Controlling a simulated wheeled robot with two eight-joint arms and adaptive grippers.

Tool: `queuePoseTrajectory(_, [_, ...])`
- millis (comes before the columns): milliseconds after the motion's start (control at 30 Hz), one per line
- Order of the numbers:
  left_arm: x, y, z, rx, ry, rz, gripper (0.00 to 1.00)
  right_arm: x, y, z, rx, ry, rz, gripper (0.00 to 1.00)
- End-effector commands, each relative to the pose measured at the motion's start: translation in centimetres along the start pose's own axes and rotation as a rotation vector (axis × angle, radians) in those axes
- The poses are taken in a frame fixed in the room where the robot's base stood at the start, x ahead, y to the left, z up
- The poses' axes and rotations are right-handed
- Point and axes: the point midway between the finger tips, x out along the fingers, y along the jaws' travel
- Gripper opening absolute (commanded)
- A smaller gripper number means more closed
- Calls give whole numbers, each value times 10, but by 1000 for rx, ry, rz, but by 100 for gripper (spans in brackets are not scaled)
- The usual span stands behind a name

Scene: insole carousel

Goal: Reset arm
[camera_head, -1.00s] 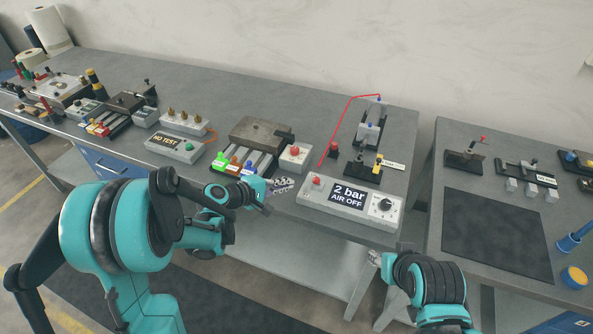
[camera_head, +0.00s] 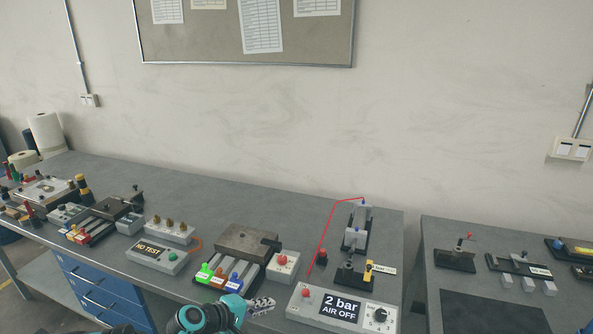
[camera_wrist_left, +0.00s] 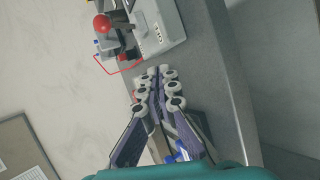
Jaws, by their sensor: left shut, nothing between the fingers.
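My left gripper (camera_head: 262,306) shows at the bottom of the head view, in front of the bench's front edge and left of the "2 bar AIR OFF" box (camera_head: 305,315). Its fingers are together with nothing between them. In the left wrist view the closed fingers (camera_wrist_left: 160,85) point up the picture toward a grey box with a red knob (camera_wrist_left: 101,22). My right gripper is not in the head view.
The grey bench (camera_head: 190,286) carries a "NO TEST" box (camera_head: 166,266), a dark metal block (camera_head: 246,242) with coloured levers, and a fixture with a red air line (camera_head: 323,240). A second bench (camera_head: 428,262) stands at right, past a gap. A noticeboard (camera_head: 200,45) hangs on the wall.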

Motion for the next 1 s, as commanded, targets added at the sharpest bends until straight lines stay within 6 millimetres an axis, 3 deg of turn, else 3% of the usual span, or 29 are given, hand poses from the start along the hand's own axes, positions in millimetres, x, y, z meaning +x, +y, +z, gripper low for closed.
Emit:
queuePoseTrajectory(267, [-74, -5, 43, 381, 81, -252, 0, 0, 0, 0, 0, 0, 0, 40])
queuePoseTrajectory(600, [-174, -47, 80, 862, 140, -563, 0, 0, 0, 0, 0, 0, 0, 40])
queuePoseTrajectory(800, [-207, -67, 86, 1033, 151, -675, 0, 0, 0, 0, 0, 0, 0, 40])
queuePoseTrajectory(1000, [-215, -71, 87, 1077, 154, -704, 0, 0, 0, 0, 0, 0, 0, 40])
